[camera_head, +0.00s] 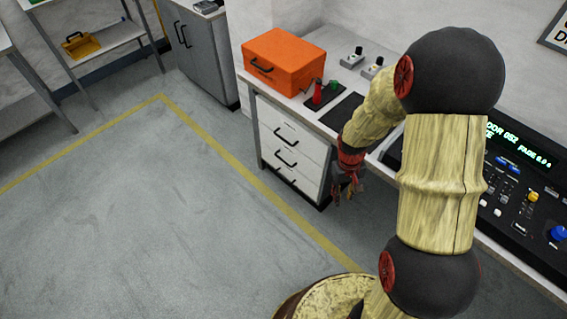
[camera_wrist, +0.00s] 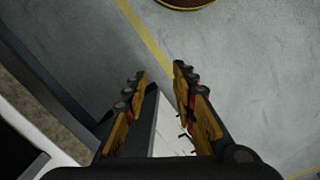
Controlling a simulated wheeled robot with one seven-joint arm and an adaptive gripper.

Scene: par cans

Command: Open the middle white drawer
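The white drawer unit stands under the bench in the head view, with three stacked drawers that look shut. The middle white drawer (camera_head: 305,166) has a black bar handle (camera_head: 286,161). The top drawer (camera_head: 308,141) and its handle are above it, and the bottom drawer's handle is below. My gripper (camera_head: 344,194) hangs fingers down to the right of the drawer fronts, near the bench edge, apart from the handles. In the wrist view my gripper (camera_wrist: 159,82) has its fingers spread with nothing held. A white surface (camera_wrist: 172,130), apparently the drawer unit, shows between and beyond them.
A lighting console (camera_head: 520,190) is at the right. Grey cabinets (camera_head: 198,52) stand at the back. The floor left of the drawers is clear.

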